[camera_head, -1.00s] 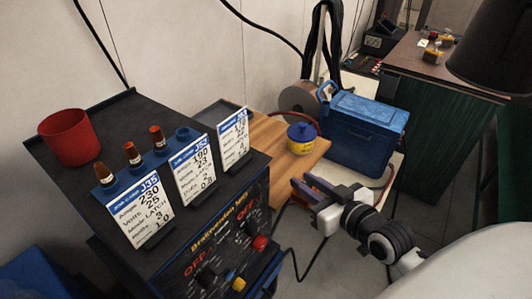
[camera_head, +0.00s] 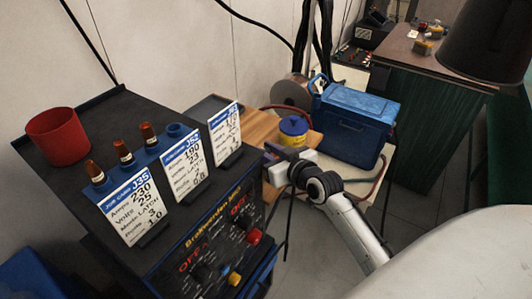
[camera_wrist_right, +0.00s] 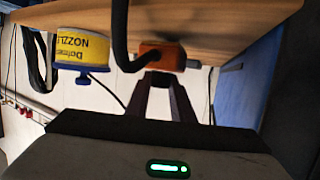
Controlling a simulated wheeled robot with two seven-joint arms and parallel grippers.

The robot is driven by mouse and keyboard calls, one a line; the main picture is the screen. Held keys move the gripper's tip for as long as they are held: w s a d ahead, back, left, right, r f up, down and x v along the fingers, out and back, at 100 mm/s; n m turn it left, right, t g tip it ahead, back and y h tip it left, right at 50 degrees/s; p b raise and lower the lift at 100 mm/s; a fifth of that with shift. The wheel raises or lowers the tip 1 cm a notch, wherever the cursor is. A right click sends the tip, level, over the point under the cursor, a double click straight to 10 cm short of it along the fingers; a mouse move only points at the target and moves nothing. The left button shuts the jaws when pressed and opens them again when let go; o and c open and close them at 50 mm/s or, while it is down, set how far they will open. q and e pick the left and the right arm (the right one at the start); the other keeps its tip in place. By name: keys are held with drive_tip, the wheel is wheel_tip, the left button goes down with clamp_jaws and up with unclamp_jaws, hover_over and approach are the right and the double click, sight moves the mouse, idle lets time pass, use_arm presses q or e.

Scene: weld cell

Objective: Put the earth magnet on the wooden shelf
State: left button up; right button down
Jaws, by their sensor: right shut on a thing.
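The wooden shelf (camera_head: 258,124) lies behind the black welding machine, and its wood spans the top of the right wrist view (camera_wrist_right: 235,25). In the right wrist view my right gripper (camera_wrist_right: 167,82) is shut on the earth magnet (camera_wrist_right: 163,56), an orange block with a thick black cable. The magnet appears close against the wood; I cannot tell whether it touches. In the head view the magnet is hidden. My left gripper is not in view.
A yellow tin with a blue lid (camera_head: 293,130) stands on the shelf, close to my right gripper, and shows in the wrist view (camera_wrist_right: 82,48). A blue box (camera_head: 352,125) stands to its right. Job cards (camera_head: 183,165) and a red cup (camera_head: 58,137) sit on the machine.

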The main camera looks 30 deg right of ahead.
drive_tip(key=shift+f, duration=0.3)
drive_tip(key=c, duration=2)
unclamp_jaws()
drive_tip(key=shift+f, duration=0.25)
drive_tip(key=o, duration=0.5)
drive_tip(key=shift+c, duration=0.2)
drive_tip(key=shift+r, duration=0.15)
